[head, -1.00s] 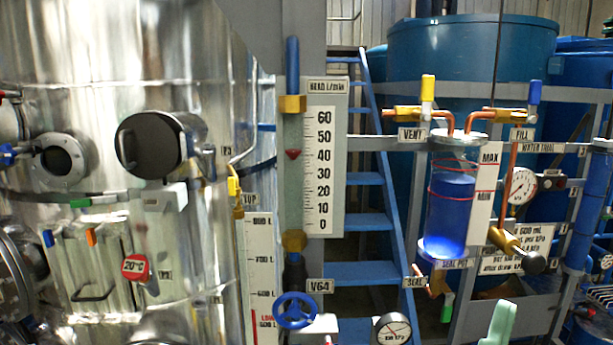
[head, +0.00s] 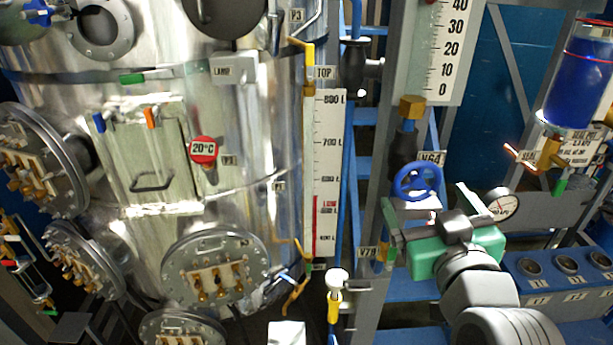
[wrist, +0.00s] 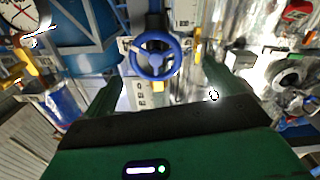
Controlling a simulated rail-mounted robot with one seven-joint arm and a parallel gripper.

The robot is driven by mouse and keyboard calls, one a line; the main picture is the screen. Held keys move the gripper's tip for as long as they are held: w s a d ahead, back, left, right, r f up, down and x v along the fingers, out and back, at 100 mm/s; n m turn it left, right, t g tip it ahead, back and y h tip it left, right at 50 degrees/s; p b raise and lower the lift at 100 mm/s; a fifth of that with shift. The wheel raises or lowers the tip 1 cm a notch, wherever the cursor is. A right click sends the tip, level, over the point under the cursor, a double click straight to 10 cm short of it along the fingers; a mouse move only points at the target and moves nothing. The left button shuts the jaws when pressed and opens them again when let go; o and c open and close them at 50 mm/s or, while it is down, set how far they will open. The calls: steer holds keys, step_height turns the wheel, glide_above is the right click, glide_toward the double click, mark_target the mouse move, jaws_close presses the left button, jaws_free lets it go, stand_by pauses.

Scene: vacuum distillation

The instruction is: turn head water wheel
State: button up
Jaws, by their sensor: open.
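The blue head water wheel (head: 416,182), next to the V64 tag (head: 431,158), sits below the flow scale (head: 436,50) in the head view. My green gripper (head: 428,206) is open just below and in front of it. In the wrist view the wheel (wrist: 155,56) shows face-on, between the two fingers of my gripper (wrist: 160,82) and beyond their tips. I see no contact with its rim. The jaws are empty.
A round dial gauge (head: 502,204) stands close right of the wheel. A white-topped yellow fitting (head: 336,280) stands lower left. The steel vessel (head: 240,130) fills the left. The blue seal pot (head: 578,85) is at the upper right.

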mark_target(420, 182)
steer(key=shift+d, duration=0.1)
steer(key=shift+w+d+r, duration=0.1)
steer(key=shift+w+d, duration=0.05)
steer(key=shift+w, duration=0.15)
steer(key=w+p, duration=0.2)
steer(key=w, duration=0.4)
steer(key=shift+d, duration=0.15)
steer(key=shift+w, duration=0.55)
steer(key=shift+c, duration=0.4)
